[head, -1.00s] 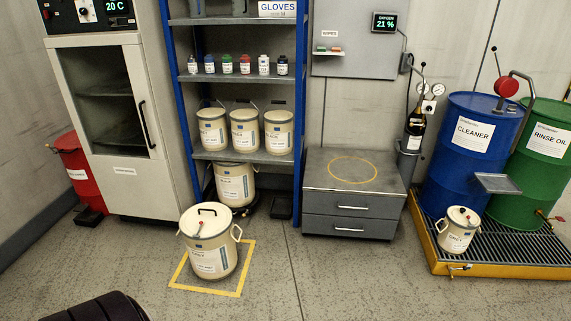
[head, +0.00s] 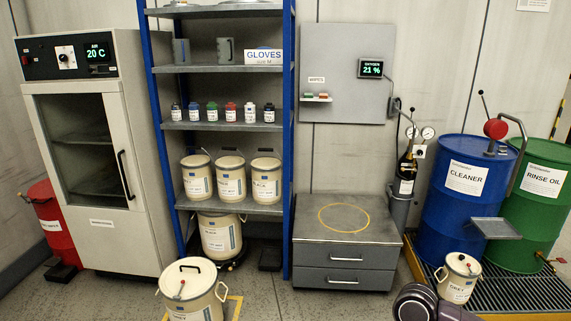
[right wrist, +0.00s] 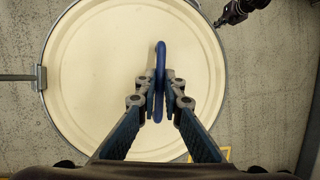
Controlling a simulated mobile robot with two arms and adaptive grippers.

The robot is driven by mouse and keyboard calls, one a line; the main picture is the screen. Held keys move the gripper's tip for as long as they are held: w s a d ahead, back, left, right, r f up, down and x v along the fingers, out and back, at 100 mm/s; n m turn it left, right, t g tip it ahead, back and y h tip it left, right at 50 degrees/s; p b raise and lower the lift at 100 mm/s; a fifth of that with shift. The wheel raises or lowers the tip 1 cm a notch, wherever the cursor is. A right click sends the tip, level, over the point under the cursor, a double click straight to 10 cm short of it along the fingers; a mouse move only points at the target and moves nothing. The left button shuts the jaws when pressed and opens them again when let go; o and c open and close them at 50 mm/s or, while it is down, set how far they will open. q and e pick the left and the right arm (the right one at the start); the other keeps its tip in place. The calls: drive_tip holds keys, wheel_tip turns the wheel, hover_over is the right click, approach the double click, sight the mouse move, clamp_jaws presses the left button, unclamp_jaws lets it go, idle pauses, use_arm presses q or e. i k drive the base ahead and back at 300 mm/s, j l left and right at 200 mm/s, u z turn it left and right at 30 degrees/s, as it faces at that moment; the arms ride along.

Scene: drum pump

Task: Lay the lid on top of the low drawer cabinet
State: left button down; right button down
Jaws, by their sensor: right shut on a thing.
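In the right wrist view a big round cream lid (right wrist: 100,70) with a blue handle (right wrist: 160,65) fills much of the picture. My right gripper (right wrist: 163,98) is shut on that handle. A grey rim runs around the lid, with a metal fitting at its left; I cannot tell whether the lid is lifted. The low drawer cabinet (head: 345,257) stands right of the shelf in the head view. Its grey top bears a yellow ring and is empty. A dark part (right wrist: 238,10) in the wrist view's top right looks like my left gripper; its fingers are unclear.
A cream pail (head: 190,290) with its own lid stands on a yellow floor square in front of the blue shelf (head: 288,150). A gas bottle (head: 405,180) and the drum tray (head: 500,290) with a small pail (head: 459,279) are right of the cabinet.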

sight(344, 222)
drive_tip(key=i+l, duration=0.2)
drive_tip(key=i, duration=0.25)
drive_tip(key=i+l, duration=0.2)
drive_tip(key=i, duration=0.3)
drive_tip(key=i+l, duration=0.2)
drive_tip(key=i, duration=1.8)
drive_tip(key=i+j+z, duration=0.1)
drive_tip(key=i+z, duration=0.2)
drive_tip(key=i+j+z, duration=0.25)
drive_tip(key=i, duration=0.25)
